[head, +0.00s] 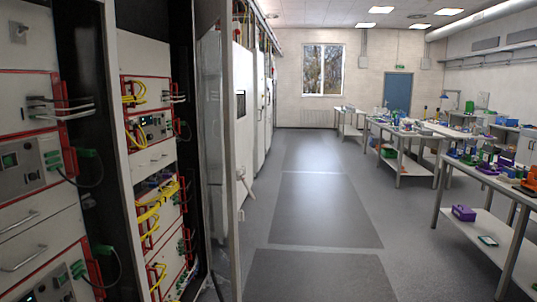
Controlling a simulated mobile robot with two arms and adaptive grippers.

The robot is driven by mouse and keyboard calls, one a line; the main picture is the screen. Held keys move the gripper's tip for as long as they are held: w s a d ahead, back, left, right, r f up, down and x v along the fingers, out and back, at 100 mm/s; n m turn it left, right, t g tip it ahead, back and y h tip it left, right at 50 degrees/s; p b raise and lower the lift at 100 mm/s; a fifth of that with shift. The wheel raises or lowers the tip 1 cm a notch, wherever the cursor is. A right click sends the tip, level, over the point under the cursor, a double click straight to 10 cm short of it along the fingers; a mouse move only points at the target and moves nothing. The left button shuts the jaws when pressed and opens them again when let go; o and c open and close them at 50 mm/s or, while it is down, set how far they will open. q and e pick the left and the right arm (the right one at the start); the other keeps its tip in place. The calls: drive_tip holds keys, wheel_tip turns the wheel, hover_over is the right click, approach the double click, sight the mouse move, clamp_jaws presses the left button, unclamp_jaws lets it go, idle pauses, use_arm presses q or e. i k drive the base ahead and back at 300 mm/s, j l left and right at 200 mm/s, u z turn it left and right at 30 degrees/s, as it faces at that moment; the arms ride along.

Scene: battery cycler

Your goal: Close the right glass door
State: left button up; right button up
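The glass door (212,130) stands open at the right side of the battery cycler cabinet. It is seen nearly edge-on, with a pale upright frame (227,60) along its near side. The cabinet's racks are exposed to its left. A small light handle-like part (241,177) shows just right of the frame; I cannot tell whether it belongs to this door. Neither of my grippers is in the head view.
Racks with red-edged modules (150,125) and yellow cables (150,205) fill the left. More tall cabinets (258,100) stand beyond the door. The grey aisle floor (320,210) is clear. Workbenches with equipment (480,165) line the right.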

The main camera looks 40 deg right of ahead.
sight(207, 13)
drive_tip(key=l, duration=0.75)
drive_tip(key=i+l+z, duration=0.1)
drive_tip(key=l, duration=0.65)
drive_tip(key=i+l, duration=0.1)
drive_tip(key=l, duration=1.45)
drive_tip(key=i+z, duration=0.05)
